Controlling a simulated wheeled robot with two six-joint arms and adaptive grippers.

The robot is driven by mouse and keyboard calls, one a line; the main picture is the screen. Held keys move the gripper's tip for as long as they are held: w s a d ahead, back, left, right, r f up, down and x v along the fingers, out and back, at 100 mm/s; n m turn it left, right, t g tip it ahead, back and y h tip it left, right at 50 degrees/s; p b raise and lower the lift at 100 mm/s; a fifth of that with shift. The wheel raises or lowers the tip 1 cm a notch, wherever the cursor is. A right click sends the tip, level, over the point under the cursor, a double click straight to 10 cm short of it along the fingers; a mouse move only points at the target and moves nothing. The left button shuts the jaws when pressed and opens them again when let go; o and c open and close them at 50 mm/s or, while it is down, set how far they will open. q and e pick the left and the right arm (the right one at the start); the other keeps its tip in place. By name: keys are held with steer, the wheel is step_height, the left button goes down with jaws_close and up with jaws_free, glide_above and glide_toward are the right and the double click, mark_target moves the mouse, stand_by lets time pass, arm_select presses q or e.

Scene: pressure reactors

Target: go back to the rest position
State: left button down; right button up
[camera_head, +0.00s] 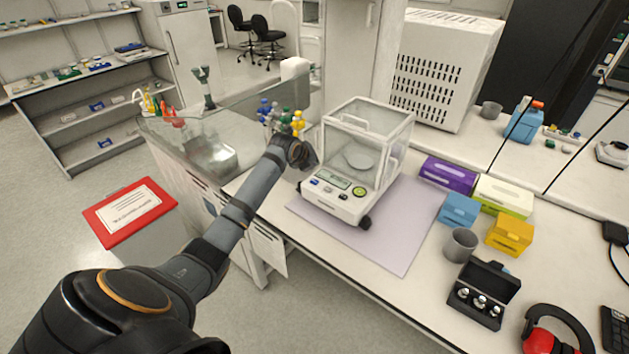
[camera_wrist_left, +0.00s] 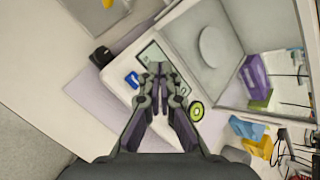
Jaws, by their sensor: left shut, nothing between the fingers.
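My left arm reaches in from the lower left of the head view. My left gripper (camera_head: 310,160) is at the left side of the white balance (camera_head: 340,203), partly hidden behind its own wrist. In the left wrist view the fingers (camera_wrist_left: 160,72) are closed together and empty, in front of the balance's display and its blue and green buttons. I cannot tell whether the fingertips touch the balance. The balance has a clear glass draft shield (camera_head: 370,125) and stands on a lilac mat (camera_head: 408,235). My right gripper is not in view.
Purple (camera_head: 448,174), blue (camera_head: 459,209) and yellow (camera_head: 510,235) boxes stand right of the balance. A grey cup (camera_head: 460,245), an open black weight case (camera_head: 483,295) and red ear defenders (camera_head: 545,340) lie nearer. A glass-walled sink (camera_head: 210,155) is left.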

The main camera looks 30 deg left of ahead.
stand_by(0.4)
